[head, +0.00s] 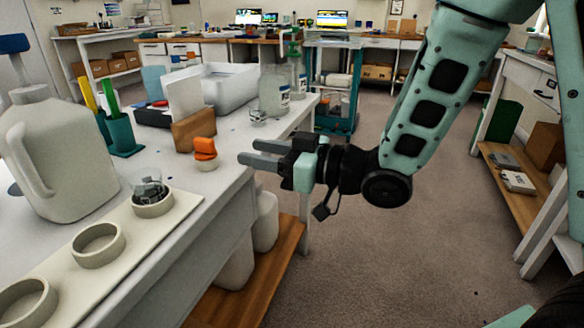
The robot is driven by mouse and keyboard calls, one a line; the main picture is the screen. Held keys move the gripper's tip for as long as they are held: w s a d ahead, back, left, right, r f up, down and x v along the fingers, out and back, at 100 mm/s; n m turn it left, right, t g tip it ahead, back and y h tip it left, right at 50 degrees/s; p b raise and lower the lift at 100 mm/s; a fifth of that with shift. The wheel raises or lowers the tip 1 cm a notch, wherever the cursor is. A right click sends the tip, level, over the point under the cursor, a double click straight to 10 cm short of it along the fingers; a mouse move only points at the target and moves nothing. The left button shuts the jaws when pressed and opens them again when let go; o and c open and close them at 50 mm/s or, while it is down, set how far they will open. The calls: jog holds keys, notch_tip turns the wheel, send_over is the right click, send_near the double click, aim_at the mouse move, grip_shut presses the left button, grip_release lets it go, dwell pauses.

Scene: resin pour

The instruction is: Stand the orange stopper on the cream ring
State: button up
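The orange stopper (205,147) sits near the right edge of the white table, in front of a small brown block. Three cream rings stand in a row on a long cream board at the table's front left. The near ring (26,303) and the middle ring (98,245) look empty. The far ring (153,201) has a small clear glass piece with dark contents in it. My gripper (250,152) is to the right of the stopper, apart from it and off the table's edge. Its two fingers point left with a gap between them, and nothing shows in the gap.
A teal cup (122,135) with coloured handles, the brown block (193,130), a white bin (222,88) and a glass jar (273,92) stand farther back. The floor to the right is clear.

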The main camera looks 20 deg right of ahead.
jog(key=b, duration=0.3)
jog(key=shift+s+d+f+b, duration=0.15)
jog(key=shift+d+f+b, duration=0.15)
jog(key=shift+d, duration=0.05)
jog(key=s+d+r+b, duration=0.1)
jog(key=s+d+r, duration=0.2)
jog(key=r, duration=0.2)
jog(key=shift+d+r+b, duration=0.25)
jog(key=shift+d+b, duration=0.05)
jog(key=shift+d, duration=0.05)
dwell(0.3)
jog(key=shift+s, duration=0.1)
